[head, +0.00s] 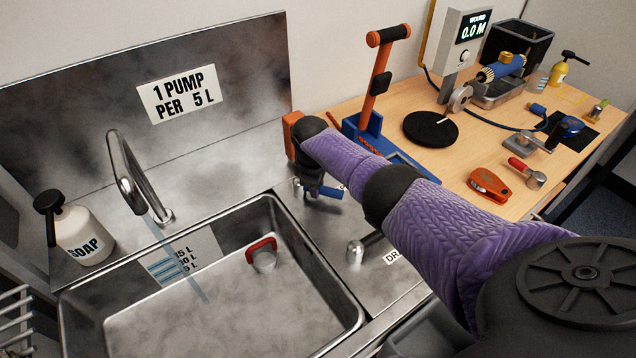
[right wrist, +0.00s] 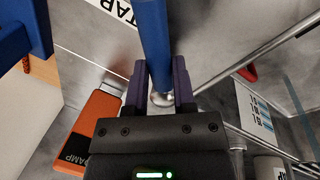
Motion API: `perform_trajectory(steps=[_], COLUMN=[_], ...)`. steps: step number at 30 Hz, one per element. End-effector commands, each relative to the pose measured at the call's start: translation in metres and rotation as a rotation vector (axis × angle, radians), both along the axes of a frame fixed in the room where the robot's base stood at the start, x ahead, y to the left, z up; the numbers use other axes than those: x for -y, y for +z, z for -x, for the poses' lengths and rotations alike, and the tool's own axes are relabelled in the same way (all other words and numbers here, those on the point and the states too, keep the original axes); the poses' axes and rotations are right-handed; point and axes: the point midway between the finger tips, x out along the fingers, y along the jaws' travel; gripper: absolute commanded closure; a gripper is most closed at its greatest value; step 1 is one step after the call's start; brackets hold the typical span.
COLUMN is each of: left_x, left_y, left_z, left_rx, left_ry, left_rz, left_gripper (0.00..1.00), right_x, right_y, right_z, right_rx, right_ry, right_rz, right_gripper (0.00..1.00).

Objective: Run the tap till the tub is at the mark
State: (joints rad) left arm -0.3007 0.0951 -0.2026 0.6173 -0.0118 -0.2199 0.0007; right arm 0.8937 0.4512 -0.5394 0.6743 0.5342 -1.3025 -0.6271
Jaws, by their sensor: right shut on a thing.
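The steel tub (head: 240,325) is at the lower left of the head view. A curved spout (head: 122,165) hangs over it, and a thin bluish stream (head: 180,258) falls from it into the tub. A white scale plate (head: 203,246) with litre marks is on the tub's back wall; I cannot make out the water level. My right gripper (head: 311,188) is to the right of the tub, shut on the blue tap lever (head: 328,191). In the right wrist view the lever (right wrist: 154,45) lies between the purple jaws. My left gripper is not in view.
A red-handled plug (head: 262,252) is at the tub's far right side. A soap bottle (head: 80,235) stands at left. The drain lever (head: 355,252) is near my right forearm. An orange box (right wrist: 95,130) is close to the gripper. A wooden bench (head: 445,165) holds tools at right.

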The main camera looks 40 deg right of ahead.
Motion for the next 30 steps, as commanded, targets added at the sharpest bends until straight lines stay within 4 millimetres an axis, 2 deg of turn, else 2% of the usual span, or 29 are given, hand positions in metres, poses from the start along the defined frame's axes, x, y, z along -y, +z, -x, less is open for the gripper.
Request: perform_trajectory(steps=[3,4,8,17,20,24,27,30], left_x=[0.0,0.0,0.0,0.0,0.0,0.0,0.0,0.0], left_y=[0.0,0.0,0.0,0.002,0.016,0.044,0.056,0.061], left_z=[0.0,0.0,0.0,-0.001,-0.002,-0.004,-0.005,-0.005], left_rx=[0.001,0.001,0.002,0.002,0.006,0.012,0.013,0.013], left_ry=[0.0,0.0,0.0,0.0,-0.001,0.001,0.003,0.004], left_rz=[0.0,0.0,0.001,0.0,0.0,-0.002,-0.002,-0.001], left_gripper=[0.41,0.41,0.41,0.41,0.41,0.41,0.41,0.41], right_x=[0.0,0.0,0.0,0.0,-0.002,-0.008,-0.011,-0.014], right_y=[0.0,0.0,0.0,0.003,0.02,0.059,0.08,0.093], right_z=[0.0,0.0,0.0,0.0,0.001,0.005,0.008,0.01], right_rx=[0.0,0.0,0.001,0.001,0.002,0.003,0.003,0.002], right_ry=[0.0,0.001,0.001,0.001,0.002,0.004,0.003,0.002], right_rz=[-0.001,-0.001,0.0,0.0,0.0,0.0,0.0,0.0], right_gripper=[1.0,0.62,0.34,0.33,0.33,0.33,0.33,0.33])
